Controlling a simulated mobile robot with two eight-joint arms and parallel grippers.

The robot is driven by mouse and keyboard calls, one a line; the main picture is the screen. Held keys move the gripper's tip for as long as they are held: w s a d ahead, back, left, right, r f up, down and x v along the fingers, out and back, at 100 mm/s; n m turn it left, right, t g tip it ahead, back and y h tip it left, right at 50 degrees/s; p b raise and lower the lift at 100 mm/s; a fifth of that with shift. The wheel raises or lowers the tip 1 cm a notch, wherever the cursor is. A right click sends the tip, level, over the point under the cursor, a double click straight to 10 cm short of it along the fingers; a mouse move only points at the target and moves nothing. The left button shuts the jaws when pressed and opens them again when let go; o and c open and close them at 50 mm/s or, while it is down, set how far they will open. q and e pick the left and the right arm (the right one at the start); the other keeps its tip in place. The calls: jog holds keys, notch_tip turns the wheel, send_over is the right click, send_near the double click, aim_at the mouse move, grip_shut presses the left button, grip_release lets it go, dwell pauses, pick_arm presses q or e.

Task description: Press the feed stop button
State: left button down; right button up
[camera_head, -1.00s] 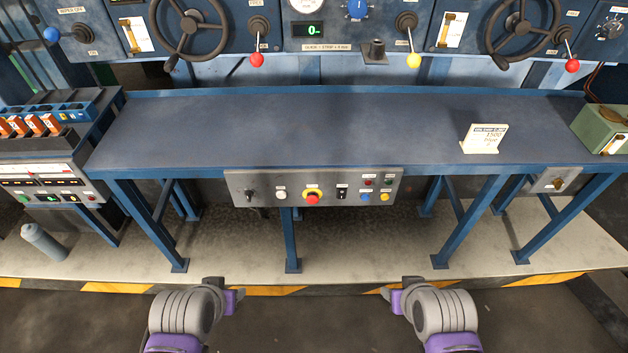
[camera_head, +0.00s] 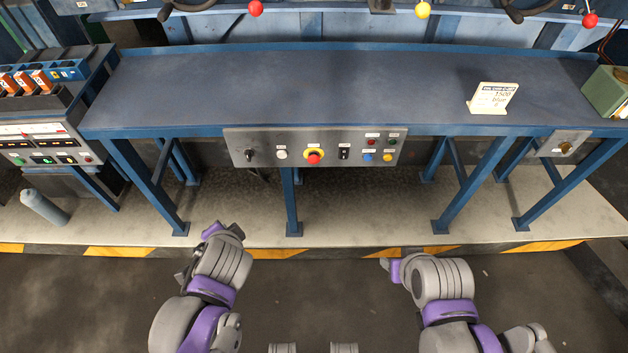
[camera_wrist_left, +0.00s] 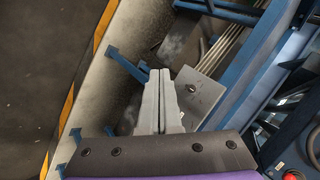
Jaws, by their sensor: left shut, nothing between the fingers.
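A grey control panel (camera_head: 235,150) hangs on the front edge of the blue bench. It carries a red mushroom button on a yellow ring (camera_head: 314,157), a white button (camera_head: 281,154), a black switch (camera_head: 344,153) and small red, green, blue and yellow buttons at its right end. The labels are too small to read, so I cannot tell which is the feed stop button. My left gripper (camera_head: 222,229) is below and in front of the panel's left end, apart from it. Its fingers (camera_wrist_left: 162,88) are shut and empty. My right gripper (camera_head: 386,264) is low at right; its fingers are not clear.
The blue bench top (camera_head: 300,90) bears a small sign (camera_head: 492,98) at right. Its legs stand on a pale platform with a yellow-striped edge (camera_head: 118,252). An instrument cabinet (camera_head: 45,143) stands at left, with a grey cylinder (camera_head: 44,207) below. The floor in front is clear.

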aim_at(314, 162)
pick_arm(q)
jog(key=w+d+f+m+t+y+b, duration=0.1)
jog(key=w+d+f+m+t+b, duration=0.6)
jog(key=m, duration=0.5)
jog(key=w+d+f+m+t+h+b, duration=0.1)
jog(key=d+m+h+b, duration=0.1)
jog(key=d+m+b, duration=0.2)
jog(key=w+d+f+m+t+h+b, duration=0.2)
jog(key=d+m+b, duration=0.3)
jog(key=d+m, duration=0.4)
jog(key=shift+m+h, duration=0.3)
jog(key=shift+m, duration=0.6)
pick_arm(e)
notch_tip(314, 162, down, 20)
jog(key=g, duration=0.1)
jog(key=shift+s, duration=0.3)
pick_arm(q)
jog(key=shift+w, duration=0.1)
jog(key=w+b, duration=0.2)
jog(key=w, duration=1.1)
jog(key=shift+w+a, duration=0.15)
jog(key=shift+w, duration=0.35)
pick_arm(e)
notch_tip(314, 162, down, 2)
jog(key=shift+w+f, duration=0.1)
jog(key=shift+f, duration=0.15)
